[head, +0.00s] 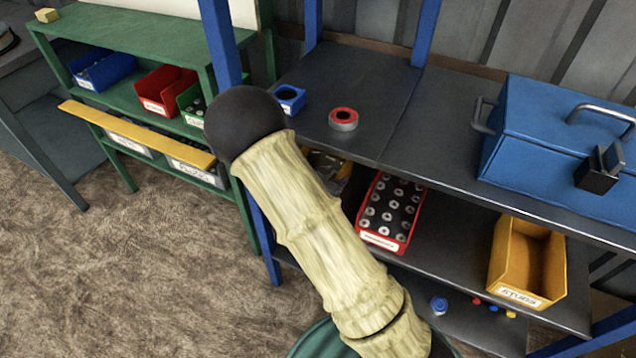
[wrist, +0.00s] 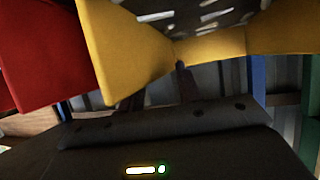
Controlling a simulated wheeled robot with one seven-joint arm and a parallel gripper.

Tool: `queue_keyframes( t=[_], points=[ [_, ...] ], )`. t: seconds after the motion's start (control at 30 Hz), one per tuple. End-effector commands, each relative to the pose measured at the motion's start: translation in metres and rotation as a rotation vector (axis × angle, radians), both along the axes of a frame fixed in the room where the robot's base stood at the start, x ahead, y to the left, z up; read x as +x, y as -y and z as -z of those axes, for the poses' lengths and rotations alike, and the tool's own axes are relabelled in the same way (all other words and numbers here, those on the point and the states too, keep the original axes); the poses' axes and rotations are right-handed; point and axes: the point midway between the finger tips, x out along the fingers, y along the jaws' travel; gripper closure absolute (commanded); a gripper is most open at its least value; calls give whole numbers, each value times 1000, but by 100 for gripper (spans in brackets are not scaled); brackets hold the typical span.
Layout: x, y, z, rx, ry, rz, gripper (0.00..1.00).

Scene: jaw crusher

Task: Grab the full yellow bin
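A yellow bin (wrist: 130,50) with pale pieces in it fills the top of the wrist view. In the head view, only a bit of a bin with dark contents (head: 328,163) shows behind my arm on the middle shelf. My gripper (wrist: 158,85) shows as two dark fingers, set apart, just below the yellow bin. The right fingertip is at the bin's edge; the left one is partly hidden by the bin's wall. I cannot tell whether they touch it. My gripper is hidden in the head view. Another yellow bin (head: 508,255), labelled STUDS, looks empty at the right.
A red bin (head: 366,216) of round metal parts stands beside the arm; a red bin (wrist: 40,55) is left in the wrist view. The shelf above (head: 400,130) is close overhead, with a blue toolbox (head: 545,140) and a tape roll (head: 343,119). A blue post (head: 222,50) is left.

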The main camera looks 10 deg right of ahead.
Motion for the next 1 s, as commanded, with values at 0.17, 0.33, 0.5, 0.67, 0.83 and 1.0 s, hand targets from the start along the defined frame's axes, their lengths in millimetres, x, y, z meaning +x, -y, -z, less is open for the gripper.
queue_keyframes(
  t=[0.17,0.33,0.5,0.67,0.83,1.0],
  points=[
    [0,0,0,0,0,0,66],
    [0,-1,0,-1,-1,0,66],
    [0,-1,0,-1,-1,0,81],
    [0,-1,0,-1,-1,0,100],
    [0,-1,0,0,0,0,100],
    [0,-1,0,0,0,-1,100]
  ],
)
